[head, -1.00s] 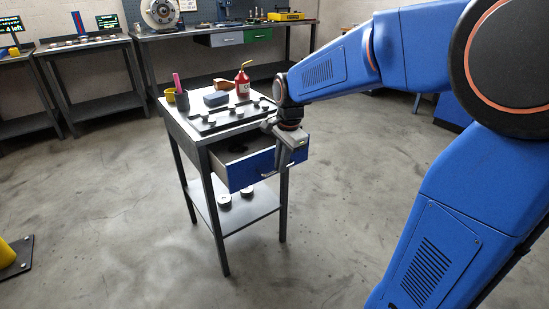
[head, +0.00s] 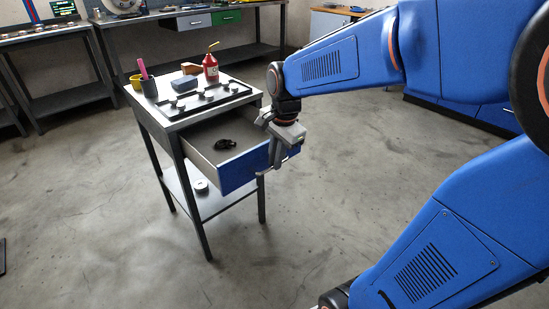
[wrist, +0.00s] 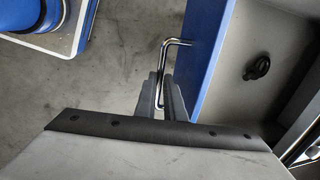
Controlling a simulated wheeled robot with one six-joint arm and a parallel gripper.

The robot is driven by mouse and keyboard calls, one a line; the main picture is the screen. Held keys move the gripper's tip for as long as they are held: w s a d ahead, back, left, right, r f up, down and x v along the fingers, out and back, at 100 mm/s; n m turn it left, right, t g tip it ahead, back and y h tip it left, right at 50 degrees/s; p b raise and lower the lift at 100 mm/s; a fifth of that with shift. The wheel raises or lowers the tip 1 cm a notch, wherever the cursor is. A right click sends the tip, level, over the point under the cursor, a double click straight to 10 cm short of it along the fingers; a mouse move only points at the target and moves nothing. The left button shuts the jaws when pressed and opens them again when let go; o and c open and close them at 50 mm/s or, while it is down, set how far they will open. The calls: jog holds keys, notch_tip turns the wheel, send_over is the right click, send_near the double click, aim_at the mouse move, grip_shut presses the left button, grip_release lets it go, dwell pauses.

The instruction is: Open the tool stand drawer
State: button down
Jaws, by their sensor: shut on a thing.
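The tool stand (head: 148,108) is a grey metal table with a lower shelf. Its blue-fronted drawer (head: 238,174) is pulled well out toward the right front, and a black object (head: 226,144) lies inside. In the wrist view the blue drawer front (wrist: 206,52) runs down the middle right, with a bent metal handle (wrist: 163,62) on its outer side. My gripper (head: 268,170) is at the drawer front. In the wrist view its two dark fingers (wrist: 161,98) are closed around the handle.
Workbenches (head: 190,20) line the back wall. The floor in front is clear.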

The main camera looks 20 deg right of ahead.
jog(key=c, duration=1.8)
grip_release()
jog(key=shift+c, duration=0.2)
jog(key=shift+r, duration=0.1)
jog(key=s+d+r, duration=0.1)
jog(key=s+r, duration=0.2)
jog(key=r, duration=1.4)
jog(key=s+f+n+t, duration=0.2)
jog(key=s+f+n, duration=1.2)
jog(key=s+f, duration=0.1)
jog(key=shift+s+d+f+n+t+h, duration=0.3)
jog(key=shift+s+d+t, duration=0.1)
jog(key=shift+s, duration=0.15)
